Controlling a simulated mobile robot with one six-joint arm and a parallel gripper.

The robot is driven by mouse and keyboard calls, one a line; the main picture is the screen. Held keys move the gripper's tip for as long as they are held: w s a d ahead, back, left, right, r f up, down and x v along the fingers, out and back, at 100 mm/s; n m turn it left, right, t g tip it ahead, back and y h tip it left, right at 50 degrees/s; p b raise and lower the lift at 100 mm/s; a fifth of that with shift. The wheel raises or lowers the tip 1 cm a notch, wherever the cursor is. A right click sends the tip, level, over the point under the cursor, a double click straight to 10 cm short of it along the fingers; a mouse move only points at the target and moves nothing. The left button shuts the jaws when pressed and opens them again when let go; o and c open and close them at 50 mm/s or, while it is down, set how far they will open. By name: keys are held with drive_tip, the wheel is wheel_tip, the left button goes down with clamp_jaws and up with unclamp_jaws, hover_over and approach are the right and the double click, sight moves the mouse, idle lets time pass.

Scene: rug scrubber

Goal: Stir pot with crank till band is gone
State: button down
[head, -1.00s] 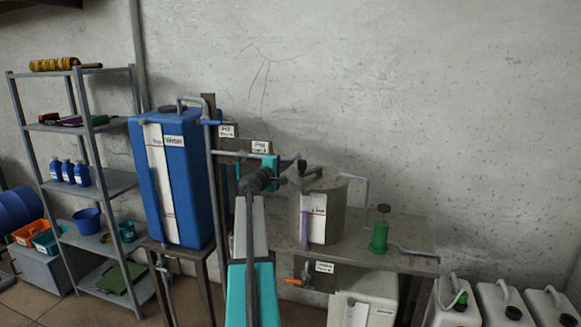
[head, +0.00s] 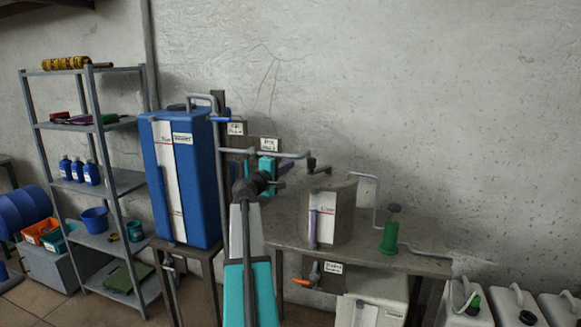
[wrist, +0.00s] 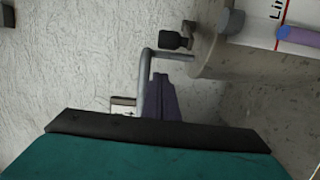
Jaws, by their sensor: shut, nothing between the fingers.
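The grey cylindrical pot (head: 340,215) stands on the bench, with a white label strip and an upright tube (head: 313,228) of purple on its front. I cannot make out a separate band. The dark crank (head: 319,169) is on the pot's top; its black knob (wrist: 175,40) shows in the wrist view. My gripper (head: 287,166) is left of the crank, apart from it, with its purple fingers shut and empty. In the wrist view, the fingers (wrist: 163,97) poke out past the teal gripper body, near a grey bent pipe (wrist: 146,85). The fingertips are partly hidden there.
A blue tank (head: 182,190) stands left of my arm. A green hand pump (head: 390,238) and piping sit on the bench (head: 360,257) right of the pot. An orange-handled valve (head: 302,281) is below. White jugs (head: 515,305) stand at lower right.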

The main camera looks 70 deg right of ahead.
drive_tip(key=shift+a+b, duration=0.3)
drive_tip(key=shift+a, duration=1.1)
